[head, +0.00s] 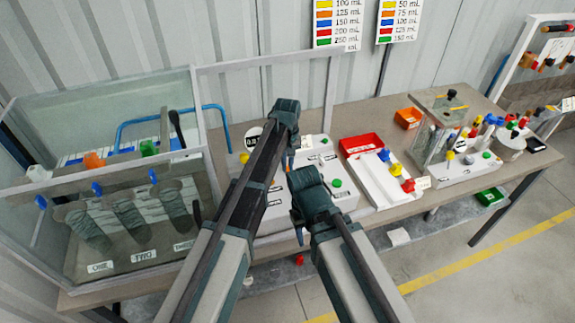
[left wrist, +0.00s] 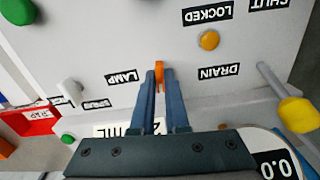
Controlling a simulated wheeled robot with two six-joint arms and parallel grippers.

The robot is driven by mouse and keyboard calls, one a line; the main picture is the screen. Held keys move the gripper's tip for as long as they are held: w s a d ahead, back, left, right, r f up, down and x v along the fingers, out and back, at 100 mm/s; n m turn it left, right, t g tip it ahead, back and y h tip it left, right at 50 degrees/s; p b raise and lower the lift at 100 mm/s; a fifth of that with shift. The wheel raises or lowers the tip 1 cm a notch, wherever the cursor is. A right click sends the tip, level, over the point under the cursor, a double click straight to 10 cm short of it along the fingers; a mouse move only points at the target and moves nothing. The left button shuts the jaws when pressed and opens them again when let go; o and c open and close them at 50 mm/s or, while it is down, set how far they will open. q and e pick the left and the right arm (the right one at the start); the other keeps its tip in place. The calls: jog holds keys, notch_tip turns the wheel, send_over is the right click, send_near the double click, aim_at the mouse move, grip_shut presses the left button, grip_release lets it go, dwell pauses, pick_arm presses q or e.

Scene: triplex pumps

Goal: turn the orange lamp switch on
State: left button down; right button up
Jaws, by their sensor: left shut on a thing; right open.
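The orange lamp switch (left wrist: 159,71) is a small lever on a white control panel (left wrist: 120,40), next to the LAMP label (left wrist: 122,77). In the left wrist view my left gripper (left wrist: 159,92) is shut on it, with the dark blue fingers on both sides and the orange tip showing between them. In the head view my left gripper (head: 290,160) is over the white panel (head: 345,198). My right gripper (head: 299,235) is open, lower in the picture near the bench's front edge, and holds nothing that I can see.
A yellow-tipped lever (left wrist: 297,113), a yellow-orange button (left wrist: 209,40) and a grey knob (left wrist: 69,90) stand on the panel around the switch. A glass tank (head: 100,95) is at left, a red tray (head: 359,144) at right.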

aim_at(288, 167)
pick_arm(q)
jog(key=m, duration=1)
jog(key=shift+m, duration=0.4)
dwell(0.4)
jog(key=c, duration=0.9)
grip_release()
jog(key=shift+r, duration=0.1)
notch_tip(288, 167, up, 14)
jog(key=p, duration=1.3)
jog(key=shift+f+p, duration=0.2)
jog(key=shift+p, duration=0.2)
